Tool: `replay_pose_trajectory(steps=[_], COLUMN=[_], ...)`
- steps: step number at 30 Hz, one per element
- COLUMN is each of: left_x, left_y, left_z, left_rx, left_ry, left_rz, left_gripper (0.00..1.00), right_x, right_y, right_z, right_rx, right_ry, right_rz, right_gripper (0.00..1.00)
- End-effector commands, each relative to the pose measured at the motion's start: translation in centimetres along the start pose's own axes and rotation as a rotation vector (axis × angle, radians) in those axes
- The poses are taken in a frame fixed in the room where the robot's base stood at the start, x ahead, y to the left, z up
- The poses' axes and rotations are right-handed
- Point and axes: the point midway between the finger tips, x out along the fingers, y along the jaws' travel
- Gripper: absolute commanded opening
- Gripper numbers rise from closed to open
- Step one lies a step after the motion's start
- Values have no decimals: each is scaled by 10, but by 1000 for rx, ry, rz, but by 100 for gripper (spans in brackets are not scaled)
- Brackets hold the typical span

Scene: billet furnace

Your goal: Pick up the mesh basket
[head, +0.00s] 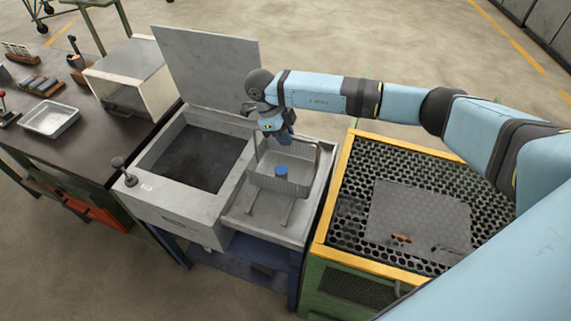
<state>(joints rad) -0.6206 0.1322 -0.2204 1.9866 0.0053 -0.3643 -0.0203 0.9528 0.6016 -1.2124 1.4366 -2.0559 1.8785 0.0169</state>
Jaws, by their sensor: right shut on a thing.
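The mesh basket (293,187) is a small grey basket with upright handle parts at its sides. It is at the drain tray (243,225) beside the open tank, over two rails. A small blue round piece (281,170) shows in the basket. My right gripper (279,142) reaches in from the right and points down at the basket's back edge. It is shut on the basket, though the fingertips are partly hidden. I cannot tell whether the basket touches the rails. My left gripper is out of view.
The open tank (160,196) with its raised lid (212,68) is left of the basket. A yellow-edged perforated table (346,200) with a dark plate (425,212) stands right. A dark bench (75,137) at the left holds a metal tray (48,119) and a box oven (138,75).

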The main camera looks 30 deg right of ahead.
Motion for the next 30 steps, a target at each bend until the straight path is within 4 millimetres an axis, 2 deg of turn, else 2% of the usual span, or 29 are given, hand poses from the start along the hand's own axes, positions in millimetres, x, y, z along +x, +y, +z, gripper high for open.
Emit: replay_pose_trajectory(steps=[11,14,19,23,30], left_x=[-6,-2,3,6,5], left_y=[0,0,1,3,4], left_z=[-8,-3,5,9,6], left_rx=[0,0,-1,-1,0], left_ry=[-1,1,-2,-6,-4], left_rz=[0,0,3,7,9], left_gripper=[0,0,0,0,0], right_x=[-9,-18,-49,-84,-138], right_y=[0,-1,-2,-2,-2], right_z=[-3,-6,-19,-34,-56], right_rx=[1,1,1,2,3], right_ry=[-2,-4,-5,-7,-5], right_rz=[0,-2,-4,-6,-7], right_gripper=[0,0,0,0,0])
